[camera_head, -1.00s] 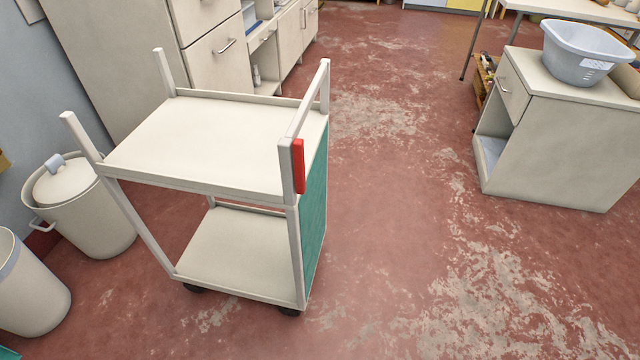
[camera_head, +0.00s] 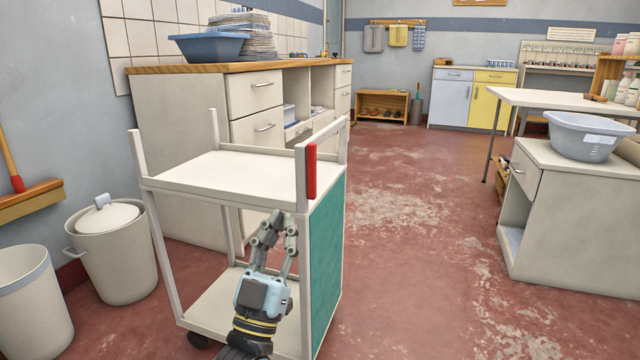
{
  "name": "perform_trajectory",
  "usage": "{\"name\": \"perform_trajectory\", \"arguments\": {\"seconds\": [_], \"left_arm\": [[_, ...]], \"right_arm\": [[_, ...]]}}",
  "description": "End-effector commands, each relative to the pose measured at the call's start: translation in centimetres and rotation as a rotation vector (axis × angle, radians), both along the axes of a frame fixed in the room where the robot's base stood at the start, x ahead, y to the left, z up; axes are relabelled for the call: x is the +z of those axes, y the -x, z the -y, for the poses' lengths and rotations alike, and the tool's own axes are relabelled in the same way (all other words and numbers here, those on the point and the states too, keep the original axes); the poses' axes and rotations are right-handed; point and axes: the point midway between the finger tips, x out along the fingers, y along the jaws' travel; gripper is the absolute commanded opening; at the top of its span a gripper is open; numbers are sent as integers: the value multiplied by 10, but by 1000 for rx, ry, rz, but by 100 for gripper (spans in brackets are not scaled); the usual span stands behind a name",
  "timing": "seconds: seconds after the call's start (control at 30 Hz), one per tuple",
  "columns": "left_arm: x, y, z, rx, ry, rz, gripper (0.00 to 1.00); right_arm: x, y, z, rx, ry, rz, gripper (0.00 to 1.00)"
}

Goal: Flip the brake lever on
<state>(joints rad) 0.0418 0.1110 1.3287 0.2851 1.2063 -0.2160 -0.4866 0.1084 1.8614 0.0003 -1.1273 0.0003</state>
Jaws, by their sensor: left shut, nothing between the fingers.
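The white two-shelf cart (camera_head: 232,169) stands on the floor left of centre. A red lever (camera_head: 311,171), which looks like the brake lever, lies upright along the cart's near right corner post. My left gripper (camera_head: 281,218) is in front of the cart, with its fingers pointing up. It is shut and empty, a little below and left of the red lever and apart from it in the picture. Its arm hides part of the lower shelf (camera_head: 209,303). My right gripper is not in view.
A lidded bin (camera_head: 113,262) and an open bin (camera_head: 33,312) stand left of the cart. A long cabinet (camera_head: 180,112) is behind it. A grey cabinet with a basin (camera_head: 584,139) stands at the right. The red floor (camera_head: 420,270) between is clear.

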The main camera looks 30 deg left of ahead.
Motion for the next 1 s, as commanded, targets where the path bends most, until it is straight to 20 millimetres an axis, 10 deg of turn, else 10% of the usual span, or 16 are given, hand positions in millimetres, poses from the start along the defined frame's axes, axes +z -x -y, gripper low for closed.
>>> {"name": "perform_trajectory", "arguments": {"seconds": [0.47, 1.0], "left_arm": [[10, -9, -2, -1, -1, 1, 0], [68, -86, -22, -1, 0, -3, 0]], "right_arm": [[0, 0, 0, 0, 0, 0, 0], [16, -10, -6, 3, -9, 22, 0]]}}
